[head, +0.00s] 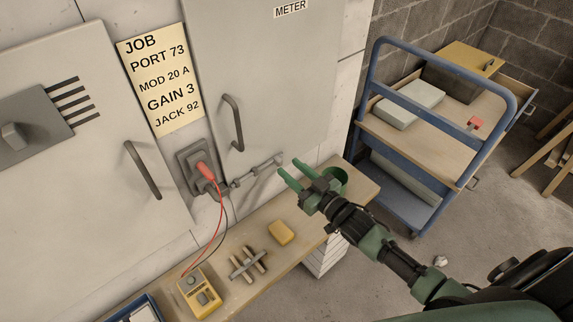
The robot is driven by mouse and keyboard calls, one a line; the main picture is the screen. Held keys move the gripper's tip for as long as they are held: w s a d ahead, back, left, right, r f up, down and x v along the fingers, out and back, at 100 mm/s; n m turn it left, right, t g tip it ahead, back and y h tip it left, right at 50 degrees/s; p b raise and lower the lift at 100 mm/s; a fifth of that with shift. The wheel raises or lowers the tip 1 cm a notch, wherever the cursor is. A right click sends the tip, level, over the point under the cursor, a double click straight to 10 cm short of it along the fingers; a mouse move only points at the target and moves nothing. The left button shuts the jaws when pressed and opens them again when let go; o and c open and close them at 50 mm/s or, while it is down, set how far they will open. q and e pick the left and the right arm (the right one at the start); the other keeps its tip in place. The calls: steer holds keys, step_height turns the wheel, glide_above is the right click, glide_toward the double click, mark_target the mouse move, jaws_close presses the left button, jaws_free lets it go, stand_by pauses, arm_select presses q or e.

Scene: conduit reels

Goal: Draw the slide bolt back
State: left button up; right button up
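The grey slide bolt (256,171) lies along the lower edge of the METER cabinet door (260,75), its rod slanting up to the right. My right gripper (288,168) comes in from the lower right, with its two green fingers apart and nothing seen between them. Its fingertips are close to the bolt's right end in the picture; I cannot tell whether they touch it. My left gripper is not in view.
A grey socket with a red plug (205,171) sits left of the bolt, its leads running to a yellow meter (198,293). A yellow block (281,232) and metal rods (248,264) lie on the wooden bench (222,262). A blue trolley (373,72) stands at right.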

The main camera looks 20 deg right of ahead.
steer(key=v, duration=0.4)
steer(key=shift+s+d, duration=0.15)
steer(key=shift+s, duration=0.2)
steer(key=s+a+f+m+g+h, duration=0.1)
steer(key=s+f+g+h, duration=0.15)
steer(key=s+g, duration=0.7)
steer(key=s+a+f+m+g+h, duration=0.15)
steer(key=s+g+h, duration=0.25)
steer(key=s, duration=1.1)
steer(key=s+f+g, duration=0.1)
steer(key=s+f, duration=0.1)
steer(key=f, duration=1.2)
steer(key=s+f, duration=0.2)
steer(key=f, duration=1.2)
steer(key=s+d+f+g, duration=0.1)
steer(key=s+d+f, duration=0.1)
steer(key=s+f, duration=1.3)
steer(key=shift+s+d+n, duration=0.25)
steer(key=shift+s+n, duration=0.05)
steer(key=shift+n, duration=0.15)
